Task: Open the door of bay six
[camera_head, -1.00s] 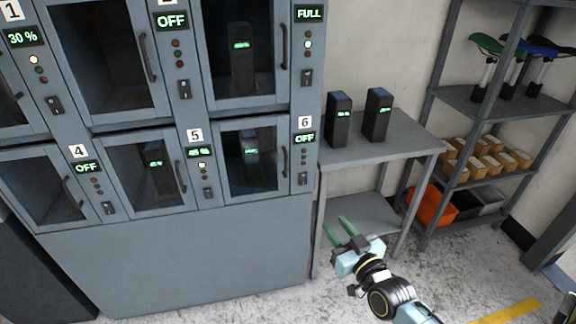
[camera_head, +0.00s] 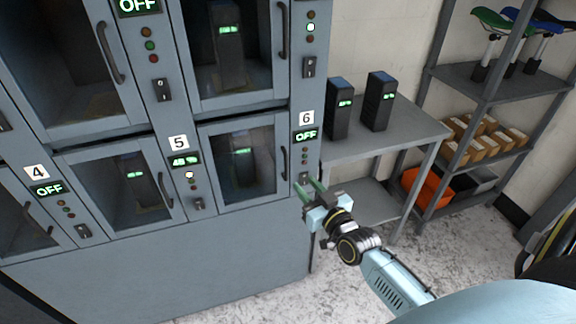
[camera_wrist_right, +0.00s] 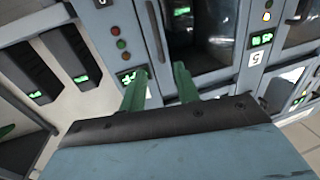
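The door of bay six (camera_head: 222,183) is shut, with a dark window in a grey frame. A vertical bar handle (camera_head: 284,163) is on its right edge. A dark battery with a green display (camera_head: 241,152) shows behind the glass. The label 6 (camera_head: 306,117) and an OFF display (camera_head: 306,135) are on the post right of it. My right gripper (camera_head: 307,186) is open and empty, below and right of the handle, near the post's lower end. In the right wrist view its green fingers (camera_wrist_right: 160,86) are apart, with the handle (camera_wrist_right: 155,30) beyond them. My left gripper is not in view.
Bay five (camera_head: 120,190) is shut to the left, and other bays are above. A grey table (camera_head: 400,142) with two dark batteries stands right of the cabinet. A shelf rack (camera_head: 470,95) with saddles and boxes is farther right. Floor in front is clear.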

